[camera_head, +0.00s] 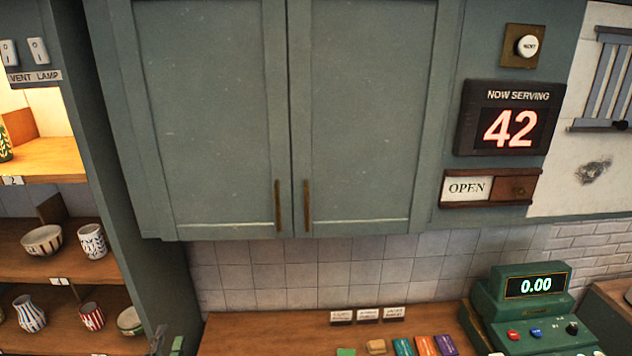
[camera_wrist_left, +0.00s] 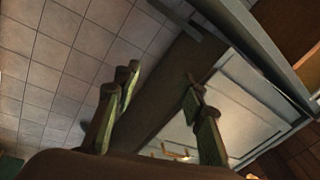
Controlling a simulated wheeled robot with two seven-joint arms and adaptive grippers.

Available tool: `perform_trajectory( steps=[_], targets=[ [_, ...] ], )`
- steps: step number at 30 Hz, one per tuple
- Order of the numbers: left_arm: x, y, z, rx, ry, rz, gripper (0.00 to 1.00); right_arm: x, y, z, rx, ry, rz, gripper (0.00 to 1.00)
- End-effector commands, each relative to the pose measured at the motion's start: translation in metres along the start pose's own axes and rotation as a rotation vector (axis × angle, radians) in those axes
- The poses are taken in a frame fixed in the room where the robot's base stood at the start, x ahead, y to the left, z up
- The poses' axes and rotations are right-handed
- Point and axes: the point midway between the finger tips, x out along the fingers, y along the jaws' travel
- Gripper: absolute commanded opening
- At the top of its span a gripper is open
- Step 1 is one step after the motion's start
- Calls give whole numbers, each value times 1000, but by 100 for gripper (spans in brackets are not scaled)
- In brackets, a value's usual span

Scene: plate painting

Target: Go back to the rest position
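My left gripper (camera_head: 167,343) shows only by its green-padded fingertips at the bottom edge of the head view, in front of the base of the shelf unit. In the left wrist view its fingers (camera_wrist_left: 158,105) stand well apart with nothing between them, so it is open and empty. The wrist view is tilted and shows tiles and cabinet panels beyond the fingers. My right gripper is in neither view.
A shelf unit (camera_head: 100,140) with painted pottery stands at the left. A closed green cabinet (camera_head: 215,110) hangs over the wooden counter (camera_head: 250,335). A green register (camera_head: 510,310) reading 0.00 stands at the right.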

Motion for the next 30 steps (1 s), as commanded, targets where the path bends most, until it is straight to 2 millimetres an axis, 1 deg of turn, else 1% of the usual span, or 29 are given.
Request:
perform_trajectory(
  steps=[1, 2, 3, 5, 6, 8, 9, 10, 12, 14, 15, 17, 18, 21, 28, 30],
  targets=[
    [-12, 19, 30, -97, -112, 51, 38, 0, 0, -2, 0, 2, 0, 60],
    [-20, 32, 47, -151, -177, 83, 38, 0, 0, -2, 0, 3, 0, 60],
    [-32, 49, 67, -220, -261, 125, 38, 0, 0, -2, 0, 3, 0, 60],
    [-54, 76, 93, -316, -382, 191, 38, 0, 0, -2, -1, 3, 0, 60],
    [-71, 96, 108, -378, -461, 237, 38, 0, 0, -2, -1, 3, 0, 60],
    [-98, 124, 125, -463, -576, 307, 38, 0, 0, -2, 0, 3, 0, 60],
    [-119, 144, 133, -519, -650, 357, 38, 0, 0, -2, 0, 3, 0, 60],
    [-134, 158, 138, -557, -703, 392, 38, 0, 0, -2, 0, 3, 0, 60],
    [-168, 186, 144, -633, -812, 472, 38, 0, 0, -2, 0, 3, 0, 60],
    [-194, 205, 145, -686, -891, 531, 38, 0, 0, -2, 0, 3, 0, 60],
    [-210, 216, 145, -715, -937, 568, 38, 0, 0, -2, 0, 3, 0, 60],
    [-232, 230, 142, -754, -996, 618, 38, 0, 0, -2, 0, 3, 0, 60],
    [-246, 238, 140, -776, -1033, 650, 38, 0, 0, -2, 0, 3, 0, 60],
    [-276, 255, 133, -826, -1113, 722, 38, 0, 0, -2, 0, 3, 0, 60],
    [-339, 281, 110, -914, -1265, 876, 38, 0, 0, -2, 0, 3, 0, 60],
    [-338, 305, 119, -908, -1269, 883, 38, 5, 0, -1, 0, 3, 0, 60]
  ],
)
